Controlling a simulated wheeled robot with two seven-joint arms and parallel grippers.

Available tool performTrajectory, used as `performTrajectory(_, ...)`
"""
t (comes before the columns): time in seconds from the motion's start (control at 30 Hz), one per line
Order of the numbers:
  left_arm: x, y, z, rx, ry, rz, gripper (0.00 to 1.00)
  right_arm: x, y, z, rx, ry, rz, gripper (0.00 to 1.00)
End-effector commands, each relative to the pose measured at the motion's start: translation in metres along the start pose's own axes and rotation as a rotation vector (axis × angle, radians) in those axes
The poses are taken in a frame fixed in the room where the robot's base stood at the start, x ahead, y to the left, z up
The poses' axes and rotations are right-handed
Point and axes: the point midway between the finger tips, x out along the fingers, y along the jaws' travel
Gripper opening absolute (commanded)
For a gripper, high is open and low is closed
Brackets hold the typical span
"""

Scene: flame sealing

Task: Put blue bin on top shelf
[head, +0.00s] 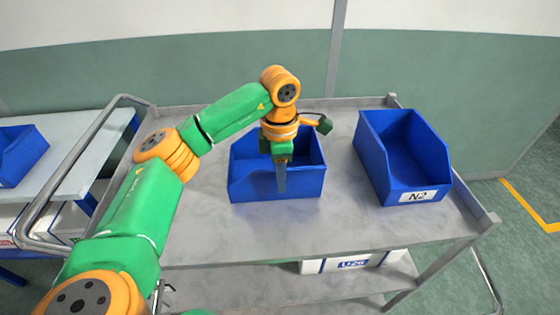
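A blue bin (305,184) stands upright on the grey top shelf (330,228) of a cart, near its middle. A second blue bin (392,160) with a white "N2" label stands on the same shelf to the right. My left gripper (281,186) points down over the front wall of the middle bin, and its grey fingers overlap that wall in the picture. The fingers show nearly edge-on, so I cannot tell whether they touch or pinch the wall. The gripper hides a strip of the bin's front. My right gripper is not in view.
A lower shelf (255,288) holds a white box (318,266) with a blue label. A metal handle rail (66,172) bounds the cart's left side. A pale table (62,160) with another blue bin (20,152) stands at far left. The shelf's front strip is clear.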

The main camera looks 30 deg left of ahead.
Motion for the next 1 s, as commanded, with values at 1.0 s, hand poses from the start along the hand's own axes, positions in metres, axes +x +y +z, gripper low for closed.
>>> performTrajectory(1.0,-0.101,0.000,0.000,0.001,0.000,0.000,0.35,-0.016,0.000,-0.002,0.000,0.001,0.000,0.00)
